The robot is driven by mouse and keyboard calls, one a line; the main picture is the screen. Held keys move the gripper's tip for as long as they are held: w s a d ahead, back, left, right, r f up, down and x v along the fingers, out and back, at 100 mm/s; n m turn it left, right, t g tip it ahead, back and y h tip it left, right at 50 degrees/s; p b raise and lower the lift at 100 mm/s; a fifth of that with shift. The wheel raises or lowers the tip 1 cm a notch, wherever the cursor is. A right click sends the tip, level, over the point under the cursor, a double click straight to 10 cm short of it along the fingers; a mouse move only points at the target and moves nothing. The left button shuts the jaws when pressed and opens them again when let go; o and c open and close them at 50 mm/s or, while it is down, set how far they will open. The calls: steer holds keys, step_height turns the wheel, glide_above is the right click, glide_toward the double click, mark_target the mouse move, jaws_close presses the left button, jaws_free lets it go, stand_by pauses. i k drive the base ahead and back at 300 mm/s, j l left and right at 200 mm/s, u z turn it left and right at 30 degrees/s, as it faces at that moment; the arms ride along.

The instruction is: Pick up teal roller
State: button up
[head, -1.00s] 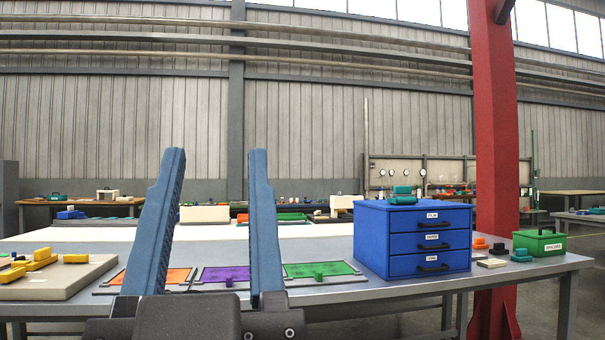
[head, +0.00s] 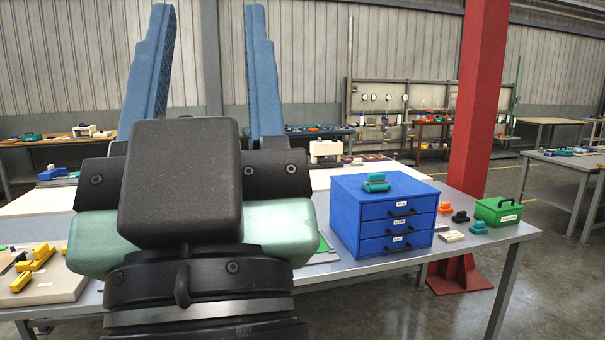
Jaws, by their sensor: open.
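A teal piece (head: 375,182) of stacked rounded parts sits on top of the blue drawer cabinet (head: 345,215). A smaller dark teal piece (head: 478,228) lies on the table to the right of the cabinet. I cannot tell for sure from their shapes which one is the teal roller. My gripper (head: 207,15) is open and empty, its two blue fingers pointing up at the left of the view. It is left of the cabinet and apart from both teal pieces. My wrist hides the middle of the table.
An orange piece (head: 445,207), a black piece (head: 460,217) and a pale block (head: 451,236) lie right of the cabinet. A green box (head: 497,211) stands by the table's right end. Yellow pieces (head: 41,256) are at the left. A red column (head: 475,110) rises behind.

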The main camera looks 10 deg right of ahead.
mark_target(374, 179)
steer(key=i+z, duration=0.5)
steer(key=i+j+z, duration=0.3)
steer(key=i+z, duration=0.2)
steer(key=i, duration=0.2)
